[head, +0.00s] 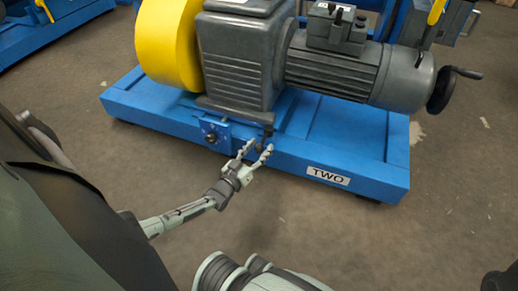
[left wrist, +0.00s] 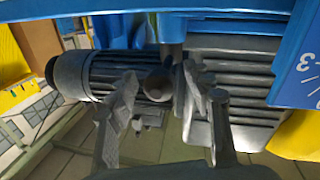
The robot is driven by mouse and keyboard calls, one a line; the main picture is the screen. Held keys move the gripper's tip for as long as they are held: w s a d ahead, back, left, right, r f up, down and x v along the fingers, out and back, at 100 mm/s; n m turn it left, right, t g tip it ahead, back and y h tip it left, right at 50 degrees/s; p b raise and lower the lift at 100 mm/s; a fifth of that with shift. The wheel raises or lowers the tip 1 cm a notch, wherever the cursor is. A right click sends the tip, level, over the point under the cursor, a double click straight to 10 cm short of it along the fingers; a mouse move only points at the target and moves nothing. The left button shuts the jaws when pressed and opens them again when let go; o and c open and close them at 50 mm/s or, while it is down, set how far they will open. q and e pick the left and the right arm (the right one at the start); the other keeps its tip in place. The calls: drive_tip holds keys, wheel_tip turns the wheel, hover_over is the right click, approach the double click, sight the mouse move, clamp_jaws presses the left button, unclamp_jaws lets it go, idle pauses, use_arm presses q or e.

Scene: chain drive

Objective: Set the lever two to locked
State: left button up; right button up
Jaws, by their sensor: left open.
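The blue machine base (head: 372,165) with the white label TWO (head: 328,175) stands ahead of me in the head view. A small dark lever (head: 268,130) shows at the base's front edge, below the grey gearbox. My left gripper (head: 258,148) is open, its fingertips at this lever. In the left wrist view, a grey round-ended part (left wrist: 158,84), apparently the lever's knob, appears between the spread fingers (left wrist: 159,78). I see no clear finger contact. I cannot tell the lever's setting. My right gripper is not in view.
A yellow guard (head: 168,45), a grey gearbox (head: 240,60) and a motor (head: 345,75) sit on the base. A black handwheel (head: 440,90) sticks out at the right. A blue bracket with a bolt (head: 210,132) is left of the gripper. Floor in front is clear.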

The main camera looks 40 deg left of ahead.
use_arm(q)
clamp_jaws()
drive_tip(key=shift+s, duration=0.1)
idle(0.5)
